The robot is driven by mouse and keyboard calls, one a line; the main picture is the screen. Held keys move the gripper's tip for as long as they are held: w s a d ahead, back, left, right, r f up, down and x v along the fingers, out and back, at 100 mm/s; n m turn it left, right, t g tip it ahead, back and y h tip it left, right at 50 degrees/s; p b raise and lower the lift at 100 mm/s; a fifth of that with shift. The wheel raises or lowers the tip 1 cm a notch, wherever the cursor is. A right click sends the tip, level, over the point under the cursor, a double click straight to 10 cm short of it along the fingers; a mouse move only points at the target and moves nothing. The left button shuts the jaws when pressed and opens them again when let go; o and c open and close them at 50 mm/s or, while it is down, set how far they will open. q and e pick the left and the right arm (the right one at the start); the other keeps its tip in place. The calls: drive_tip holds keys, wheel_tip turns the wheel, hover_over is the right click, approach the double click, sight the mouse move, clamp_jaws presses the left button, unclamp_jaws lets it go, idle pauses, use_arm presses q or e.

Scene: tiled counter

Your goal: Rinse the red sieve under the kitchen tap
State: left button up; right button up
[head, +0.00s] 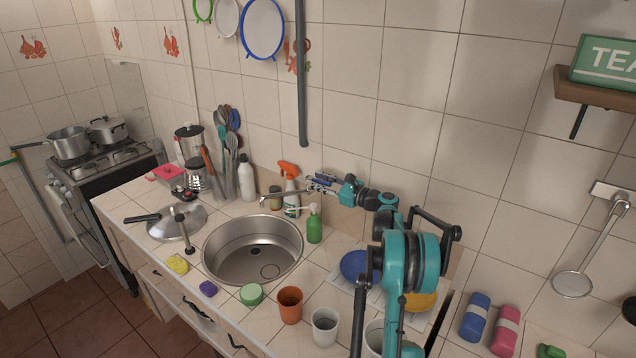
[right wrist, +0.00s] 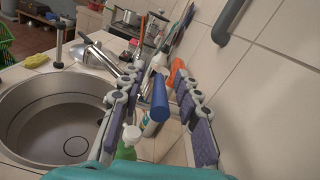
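I cannot make out the red sieve in either view. A green (head: 203,8), a white (head: 227,17) and a blue-rimmed sieve (head: 263,28) hang on the back wall. The tap (head: 283,194) reaches over the round steel sink (head: 253,250). My right gripper (head: 322,184) is at the tap's base end, behind the sink. In the right wrist view its fingers (right wrist: 160,108) are spread, with a blue cylindrical piece (right wrist: 160,98), seemingly the tap's lever, between them. I cannot tell whether they touch it. My left gripper is in neither view.
A green soap bottle (head: 314,224) and an orange-topped spray bottle (head: 290,185) stand close to my right gripper. A dark post (head: 184,235) stands left of the sink.

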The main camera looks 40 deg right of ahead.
drive_tip(key=shift+w, duration=0.15)
clamp_jaws()
drive_tip(key=shift+s+r, duration=0.1)
drive_tip(key=shift+s, duration=0.1)
drive_tip(key=shift+a, duration=0.1)
drive_tip(key=m+h, duration=0.1)
drive_tip(key=a+m+h+b, duration=0.1)
drive_tip(key=h, duration=0.1)
drive_tip(key=shift+t, duration=0.4)
drive_tip(key=shift+a+r+m+h, duration=0.1)
drive_tip(key=shift+a+m+h, duration=0.1)
drive_tip(key=shift+m+h, duration=1.45)
drive_tip(key=shift+n+h, duration=0.25)
drive_tip(key=shift+n, duration=0.1)
